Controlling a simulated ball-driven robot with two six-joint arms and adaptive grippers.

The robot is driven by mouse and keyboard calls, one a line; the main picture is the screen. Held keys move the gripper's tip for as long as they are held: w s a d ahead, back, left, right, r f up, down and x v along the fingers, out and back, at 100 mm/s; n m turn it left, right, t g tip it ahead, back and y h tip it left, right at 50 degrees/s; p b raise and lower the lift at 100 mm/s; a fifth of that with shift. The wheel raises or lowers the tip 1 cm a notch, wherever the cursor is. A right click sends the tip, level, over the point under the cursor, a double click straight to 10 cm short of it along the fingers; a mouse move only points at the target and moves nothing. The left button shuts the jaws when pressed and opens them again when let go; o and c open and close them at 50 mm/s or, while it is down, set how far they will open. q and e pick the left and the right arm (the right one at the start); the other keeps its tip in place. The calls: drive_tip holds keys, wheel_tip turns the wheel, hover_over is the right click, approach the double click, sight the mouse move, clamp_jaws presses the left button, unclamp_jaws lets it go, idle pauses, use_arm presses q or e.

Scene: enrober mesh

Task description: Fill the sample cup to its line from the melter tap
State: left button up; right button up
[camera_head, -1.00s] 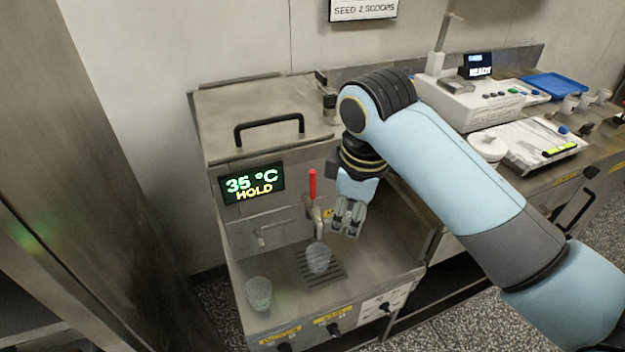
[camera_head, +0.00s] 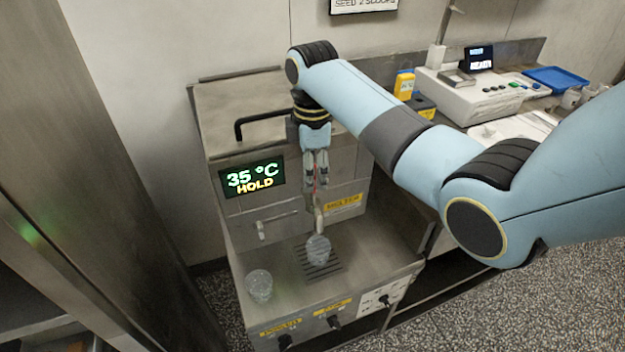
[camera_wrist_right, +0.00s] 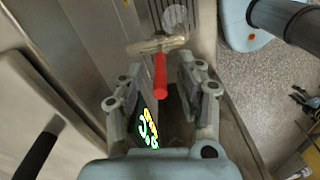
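My right gripper (camera_head: 316,180) hangs over the front of the melter (camera_head: 345,185), its fingers pointing down at the tap. It also shows in the right wrist view (camera_wrist_right: 161,80), where the fingers are open with the tap's red lever (camera_wrist_right: 160,76) between them and gaps on both sides. The metal tap spout (camera_head: 318,216) is below the fingers. A clear cup (camera_head: 318,251) stands upright on the drip grate under the spout; it shows too in the right wrist view (camera_wrist_right: 175,15). No stream or fill line is discernible. My left gripper is out of view.
A second clear cup (camera_head: 259,286) stands on the ledge left of the grate. The melter display (camera_head: 252,178) reads 35 °C HOLD. A black lid handle (camera_head: 262,124) is behind my gripper. A bench with a white instrument (camera_head: 470,97) and blue tray (camera_head: 556,80) lies right.

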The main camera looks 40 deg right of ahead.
drive_tip(key=shift+f, duration=1.4)
clamp_jaws()
